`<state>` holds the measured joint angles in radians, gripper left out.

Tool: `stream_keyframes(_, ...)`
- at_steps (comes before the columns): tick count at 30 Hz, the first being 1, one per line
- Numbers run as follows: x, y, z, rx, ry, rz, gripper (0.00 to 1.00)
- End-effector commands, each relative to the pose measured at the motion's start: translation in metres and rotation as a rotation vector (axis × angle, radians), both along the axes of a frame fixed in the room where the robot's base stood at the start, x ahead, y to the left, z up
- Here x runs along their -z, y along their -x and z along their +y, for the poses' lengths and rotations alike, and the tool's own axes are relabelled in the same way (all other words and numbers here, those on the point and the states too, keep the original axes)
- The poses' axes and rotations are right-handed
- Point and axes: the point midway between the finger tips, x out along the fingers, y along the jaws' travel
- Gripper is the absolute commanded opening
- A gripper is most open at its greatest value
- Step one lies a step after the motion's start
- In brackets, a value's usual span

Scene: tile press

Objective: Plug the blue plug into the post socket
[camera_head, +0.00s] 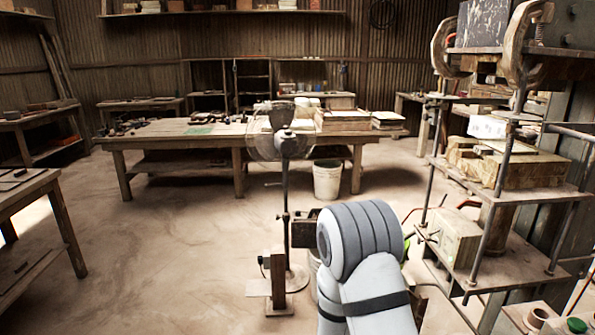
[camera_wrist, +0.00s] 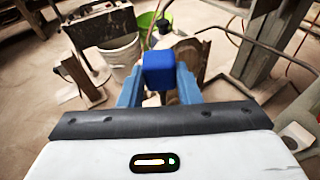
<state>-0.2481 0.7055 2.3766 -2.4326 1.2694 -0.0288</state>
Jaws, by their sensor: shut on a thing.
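The blue plug (camera_wrist: 159,71) shows in the wrist view as a dark blue block. My gripper (camera_wrist: 160,84) is shut on it, with a light-blue finger on each side. The plug is clear of the floor behind it; its underside and prongs are hidden. In the head view my arm hides the gripper and plug. A short wooden post (camera_head: 278,283) on a flat base stands left of my arm, with a small dark fitting (camera_head: 264,262), likely the socket, on its left side. In the wrist view the post (camera_wrist: 82,77) is to the left, apart from the plug.
A pedestal fan (camera_head: 284,145) stands just behind the post. A white bucket (camera_wrist: 122,52) and a green bucket (camera_wrist: 146,19) stand beyond the gripper in the wrist view. The press frame (camera_head: 490,220) fills the right side. A long workbench (camera_head: 180,130) is behind; floor at left is open.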

Motion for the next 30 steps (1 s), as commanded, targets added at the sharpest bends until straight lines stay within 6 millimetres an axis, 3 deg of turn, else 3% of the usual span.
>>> stream_keyframes(1, -0.019, 0.001, 0.001, 0.006, 0.002, 0.002, 0.04)
stream_keyframes(9, -0.046, 0.008, 0.000, 0.036, 0.011, -0.001, 0.04)
stream_keyframes(26, -0.051, 0.010, -0.001, 0.047, 0.014, -0.004, 0.04)
stream_keyframes(30, -0.068, 0.004, 0.000, 0.024, 0.004, -0.007, 0.04)
